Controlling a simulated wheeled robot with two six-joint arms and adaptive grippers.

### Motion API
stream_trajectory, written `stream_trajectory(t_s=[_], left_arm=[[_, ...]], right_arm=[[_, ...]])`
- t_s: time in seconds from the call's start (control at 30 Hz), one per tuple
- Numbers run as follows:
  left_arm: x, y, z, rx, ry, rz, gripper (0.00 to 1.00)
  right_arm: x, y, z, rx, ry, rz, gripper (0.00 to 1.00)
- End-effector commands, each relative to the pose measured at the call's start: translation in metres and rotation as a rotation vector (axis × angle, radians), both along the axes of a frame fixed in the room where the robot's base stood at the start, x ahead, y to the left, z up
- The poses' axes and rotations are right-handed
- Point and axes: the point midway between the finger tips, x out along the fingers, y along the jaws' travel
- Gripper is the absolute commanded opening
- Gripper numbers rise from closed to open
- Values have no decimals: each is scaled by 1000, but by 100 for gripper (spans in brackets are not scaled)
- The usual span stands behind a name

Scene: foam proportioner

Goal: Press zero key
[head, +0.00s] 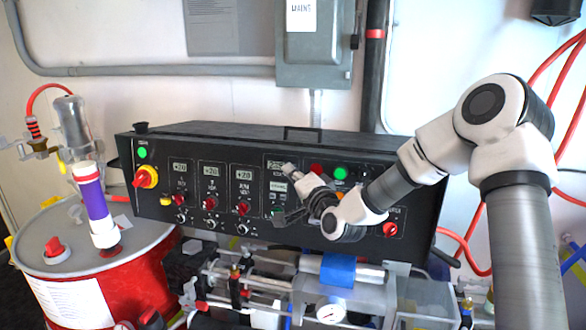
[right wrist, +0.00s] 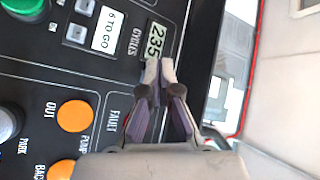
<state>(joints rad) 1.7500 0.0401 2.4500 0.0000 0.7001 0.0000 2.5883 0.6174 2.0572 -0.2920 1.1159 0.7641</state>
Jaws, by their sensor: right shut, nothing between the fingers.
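A black control panel (head: 222,215) holds several knobs, lamps and displays. My right gripper (head: 289,169) is in front of the panel's middle, by the small displays. In the right wrist view its fingertips (right wrist: 160,70) are shut together with nothing between them, beside and partly over the edge of a display reading 235 (right wrist: 155,40), labelled CYCLES. Small grey square keys (right wrist: 76,33) are near a 6 TO GO display (right wrist: 109,30). No zero marking is legible. I cannot tell whether the fingertips touch the panel. My left gripper is out of view.
A red drum (head: 120,280) stands left, with a purple-banded cylinder (head: 95,202). Pipework and a gauge (head: 330,312) lie below the panel.

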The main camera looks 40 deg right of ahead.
Motion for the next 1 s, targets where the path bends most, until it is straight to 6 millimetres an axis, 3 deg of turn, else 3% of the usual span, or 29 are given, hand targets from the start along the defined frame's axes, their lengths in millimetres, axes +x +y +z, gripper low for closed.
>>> stream_trajectory(t_s=[1.0], left_arm=[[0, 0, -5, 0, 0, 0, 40]], right_arm=[[8, -9, -2, 0, -1, 0, 0]])
